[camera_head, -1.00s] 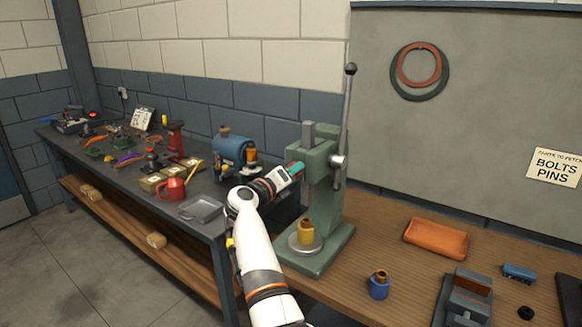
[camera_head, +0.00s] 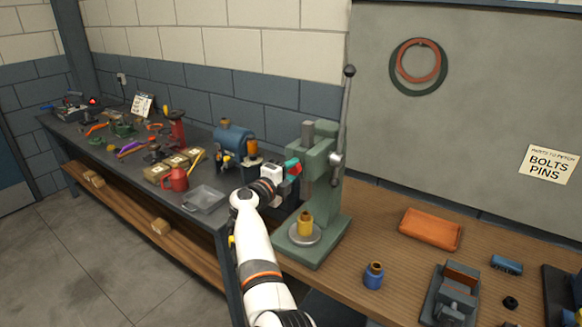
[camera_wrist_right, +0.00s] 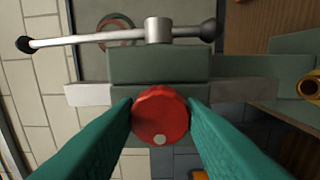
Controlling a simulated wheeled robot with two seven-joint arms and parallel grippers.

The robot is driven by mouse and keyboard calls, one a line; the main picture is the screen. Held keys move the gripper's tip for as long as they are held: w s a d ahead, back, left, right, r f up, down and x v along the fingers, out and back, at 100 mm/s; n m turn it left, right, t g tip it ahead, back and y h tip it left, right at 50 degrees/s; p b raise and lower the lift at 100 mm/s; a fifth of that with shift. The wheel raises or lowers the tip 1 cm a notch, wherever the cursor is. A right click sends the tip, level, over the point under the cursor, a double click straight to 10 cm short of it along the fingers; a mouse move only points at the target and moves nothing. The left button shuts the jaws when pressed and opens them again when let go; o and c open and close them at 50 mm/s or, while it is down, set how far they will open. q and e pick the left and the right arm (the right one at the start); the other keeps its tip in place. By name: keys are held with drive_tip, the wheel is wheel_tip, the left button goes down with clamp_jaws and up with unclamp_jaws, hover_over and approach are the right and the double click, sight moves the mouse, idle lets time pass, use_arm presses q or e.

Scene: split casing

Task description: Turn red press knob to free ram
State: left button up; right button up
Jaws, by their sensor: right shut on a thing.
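The green press (camera_head: 325,190) stands on the wooden bench, with its long lever (camera_head: 343,110) upright on its right side. The red press knob (camera_wrist_right: 160,115) is round with a pale dot near its lower rim. My right gripper (camera_head: 292,167) is at the press head and shut on the red knob; in the right wrist view its two teal fingers (camera_wrist_right: 160,118) press on either side of the knob. The grey ram (camera_head: 308,180) shows below the head. Below it a yellow part (camera_head: 305,224) stands on the round press plate (camera_head: 304,235). My left gripper is not in view.
An orange tray (camera_head: 430,229), a blue part (camera_head: 373,275) and a vise (camera_head: 450,298) are on the bench right of the press. A dark workbench to the left holds a grey tray (camera_head: 204,199), a red can (camera_head: 174,180) and a blue machine (camera_head: 234,142).

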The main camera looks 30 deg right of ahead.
drive_tip(key=shift+n, duration=0.3)
drive_tip(key=o, duration=1)
drive_tip(key=shift+a+f, duration=0.1)
drive_tip(key=shift+a, duration=0.05)
